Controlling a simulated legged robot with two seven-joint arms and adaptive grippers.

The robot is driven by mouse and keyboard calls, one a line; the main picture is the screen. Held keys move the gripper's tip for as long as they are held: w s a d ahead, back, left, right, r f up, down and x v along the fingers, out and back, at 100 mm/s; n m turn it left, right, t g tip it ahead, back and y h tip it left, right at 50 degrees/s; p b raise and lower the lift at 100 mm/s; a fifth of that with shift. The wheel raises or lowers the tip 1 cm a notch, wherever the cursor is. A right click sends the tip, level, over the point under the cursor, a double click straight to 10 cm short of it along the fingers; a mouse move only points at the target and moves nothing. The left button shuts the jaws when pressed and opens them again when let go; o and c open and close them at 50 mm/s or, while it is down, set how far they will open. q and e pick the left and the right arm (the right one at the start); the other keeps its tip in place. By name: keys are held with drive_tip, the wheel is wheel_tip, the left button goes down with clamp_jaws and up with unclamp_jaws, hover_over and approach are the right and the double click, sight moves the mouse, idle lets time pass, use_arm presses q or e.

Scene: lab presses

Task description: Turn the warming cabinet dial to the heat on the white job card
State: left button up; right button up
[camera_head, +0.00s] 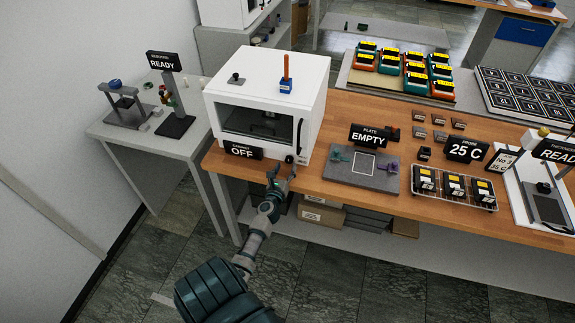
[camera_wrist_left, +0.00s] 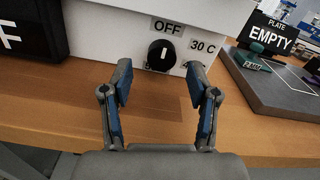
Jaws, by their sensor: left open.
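The white warming cabinet (camera_head: 262,110) stands on the wooden bench, with a black sign (camera_head: 242,151) in front reading OFF. Its black dial (camera_wrist_left: 161,55) is on the lower front, between an OFF label (camera_wrist_left: 167,28) and a 30 C label (camera_wrist_left: 203,46). The dial's white mark is roughly upright, toward OFF. My left gripper (camera_head: 281,172) is just in front of the dial; in the left wrist view its open fingers (camera_wrist_left: 160,82) are either side of and below the dial, apart from it. My right gripper is not in view.
A grey plate fixture (camera_head: 362,178) with an EMPTY sign (camera_head: 374,134) sits right of the cabinet. A wire rack (camera_head: 455,197) of black-and-yellow items and a 25 C sign (camera_head: 465,150) are farther right. A grey side table (camera_head: 160,128) is at left.

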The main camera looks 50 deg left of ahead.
sight(289, 160)
use_arm(q)
drive_tip(key=shift+x, duration=1.05)
drive_tip(key=shift+w+a, duration=0.1)
drive_tip(key=shift+w, duration=0.15)
clamp_jaws()
